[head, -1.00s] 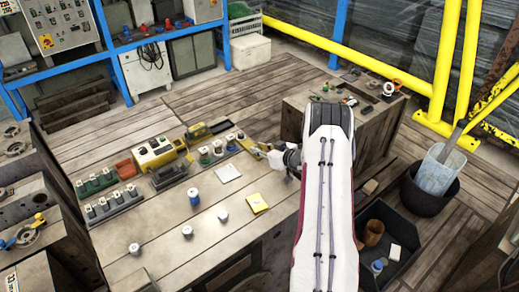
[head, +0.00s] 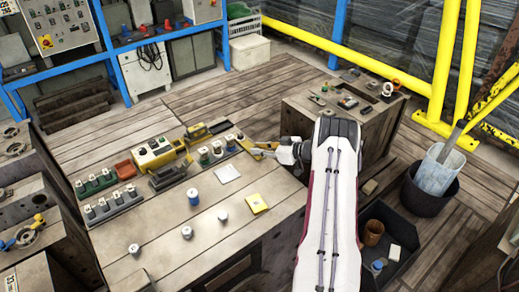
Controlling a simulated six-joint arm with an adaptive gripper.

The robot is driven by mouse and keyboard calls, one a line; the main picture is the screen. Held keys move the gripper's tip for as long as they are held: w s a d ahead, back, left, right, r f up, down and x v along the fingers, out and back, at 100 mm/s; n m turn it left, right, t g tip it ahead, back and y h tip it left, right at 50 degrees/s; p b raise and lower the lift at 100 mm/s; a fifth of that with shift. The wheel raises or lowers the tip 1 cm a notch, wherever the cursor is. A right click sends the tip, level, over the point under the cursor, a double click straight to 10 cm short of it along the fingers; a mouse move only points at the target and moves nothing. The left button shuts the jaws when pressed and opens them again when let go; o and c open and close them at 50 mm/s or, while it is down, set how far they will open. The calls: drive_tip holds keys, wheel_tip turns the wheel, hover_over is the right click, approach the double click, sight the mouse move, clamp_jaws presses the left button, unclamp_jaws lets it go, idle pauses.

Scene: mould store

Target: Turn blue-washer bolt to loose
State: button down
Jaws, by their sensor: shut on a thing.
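My gripper (head: 273,149) is at the back right of the wooden bench (head: 165,250), at the left end of my arm. It is shut on a small yellowish tool (head: 256,151), which reaches left toward a block with several pale-topped posts (head: 218,155). A small blue spot (head: 240,137) shows at the right end of this block, by the tool's far end. It may be the blue-washer bolt, but it is too small to be sure. I cannot tell whether the tool touches it.
Two more blocks of posts, one green (head: 97,183) and one grey (head: 113,205), are at the bench's left. A yellow box (head: 155,155), a pale card (head: 227,173), a yellow pad (head: 257,203) and small jars (head: 193,197) share the bench. A crate (head: 365,145) stands behind my arm.

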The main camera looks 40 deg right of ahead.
drive_tip(key=shift+d+f+n+g+y, duration=0.15)
drive_tip(key=shift+n+g+y, duration=0.55)
drive_tip(key=shift+n+y, duration=0.7)
drive_tip(key=c, duration=1.8)
unclamp_jaws()
drive_tip(key=shift+c, duration=0.2)
drive_tip(key=v, duration=1.2)
drive_tip(key=shift+w, duration=0.1)
